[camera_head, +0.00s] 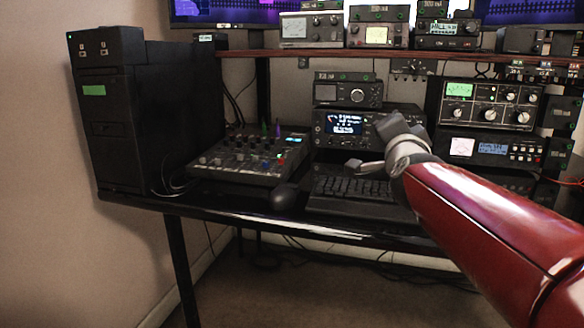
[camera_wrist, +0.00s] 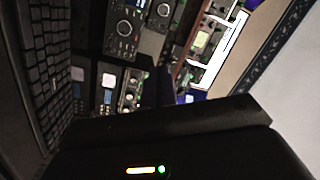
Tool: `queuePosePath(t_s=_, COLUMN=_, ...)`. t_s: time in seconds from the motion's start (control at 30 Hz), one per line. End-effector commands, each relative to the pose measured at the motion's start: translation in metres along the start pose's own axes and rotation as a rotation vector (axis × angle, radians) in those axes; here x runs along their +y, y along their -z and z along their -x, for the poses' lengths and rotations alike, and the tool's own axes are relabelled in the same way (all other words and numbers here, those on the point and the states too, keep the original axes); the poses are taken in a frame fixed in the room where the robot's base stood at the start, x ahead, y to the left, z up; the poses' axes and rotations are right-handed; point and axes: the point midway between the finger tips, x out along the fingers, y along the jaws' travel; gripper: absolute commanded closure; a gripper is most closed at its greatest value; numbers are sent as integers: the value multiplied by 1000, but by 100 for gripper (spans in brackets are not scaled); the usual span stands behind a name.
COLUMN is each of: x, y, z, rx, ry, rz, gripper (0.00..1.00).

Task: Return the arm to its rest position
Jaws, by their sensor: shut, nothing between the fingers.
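My red arm reaches in from the lower right in the head view, its grey wrist bent over the desk. My gripper (camera_head: 356,167) is at its end, shut and empty, above the back of the keyboard (camera_head: 345,188) and in front of the radio stack. It appears apart from everything, though the exact gap is hard to tell. The middle radio (camera_head: 340,127) has a lit display, and its right side is partly hidden by my wrist. A smaller radio (camera_head: 347,92) with a round knob sits on top. In the wrist view, turned sideways, the keyboard (camera_wrist: 40,70) and a knobbed radio (camera_wrist: 124,28) show.
A mixer (camera_head: 245,158) and a dark mouse-like object (camera_head: 284,197) lie left of the keyboard. A black tower (camera_head: 110,110) stands at far left. More radios (camera_head: 487,104) stand at right, beneath a shelf (camera_head: 280,53) carrying instruments. Open floor lies before the desk.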

Motion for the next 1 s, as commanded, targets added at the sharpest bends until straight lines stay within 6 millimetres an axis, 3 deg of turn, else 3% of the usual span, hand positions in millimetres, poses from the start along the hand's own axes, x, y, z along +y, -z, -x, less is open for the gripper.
queuePosePath(t_s=0.1, x=29, y=-51, z=64, rx=-291, ry=-91, rz=255, gripper=100)
queuePosePath(t_s=0.2, x=68, y=-86, z=120, rx=-514, ry=-173, rz=455, gripper=100)
queuePosePath(t_s=0.33, x=123, y=-114, z=195, rx=-770, ry=-278, rz=677, gripper=100)
queuePosePath(t_s=0.5, x=178, y=-126, z=269, rx=-1008, ry=-391, rz=873, gripper=100)
queuePosePath(t_s=0.6, x=196, y=-127, z=294, rx=-1085, ry=-432, rz=932, gripper=100)
queuePosePath(t_s=0.7, x=204, y=-127, z=305, rx=-1121, ry=-452, rz=957, gripper=100)
queuePosePath(t_s=1.0, x=205, y=-127, z=306, rx=-1127, ry=-454, rz=959, gripper=100)
